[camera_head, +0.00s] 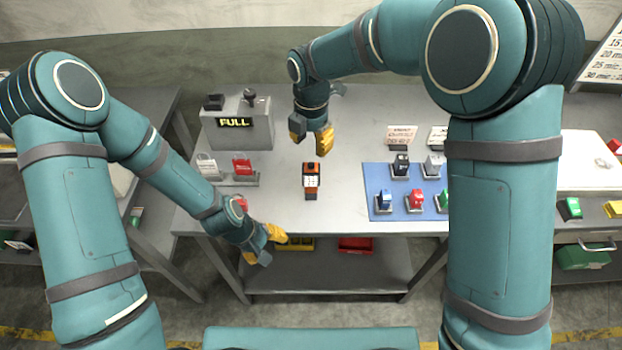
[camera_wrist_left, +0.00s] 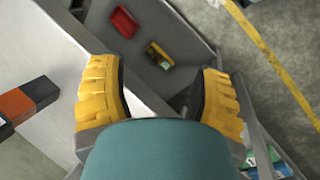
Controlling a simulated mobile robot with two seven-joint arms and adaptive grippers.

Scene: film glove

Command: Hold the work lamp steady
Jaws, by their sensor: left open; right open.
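An orange and black block-shaped thing with a white label, which I take as the work lamp (camera_head: 311,182), is on the grey table near its front middle. It also shows at the left edge of the left wrist view (camera_wrist_left: 20,103). My right gripper (camera_head: 312,138) is open and empty, pointing down behind the lamp and apart from it. My left gripper (camera_head: 264,246) is open at the table's front edge, left of and nearer than the lamp. In the left wrist view its yellow fingers (camera_wrist_left: 158,85) stand wide apart with nothing between them.
A grey box with a "FULL" display (camera_head: 236,125) stands at the back left of the table. A red padlock (camera_head: 242,165) is on a stand before it. A blue mat (camera_head: 378,174) with several small blocks lies right of the lamp. A red tray (camera_head: 356,245) is on the lower shelf.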

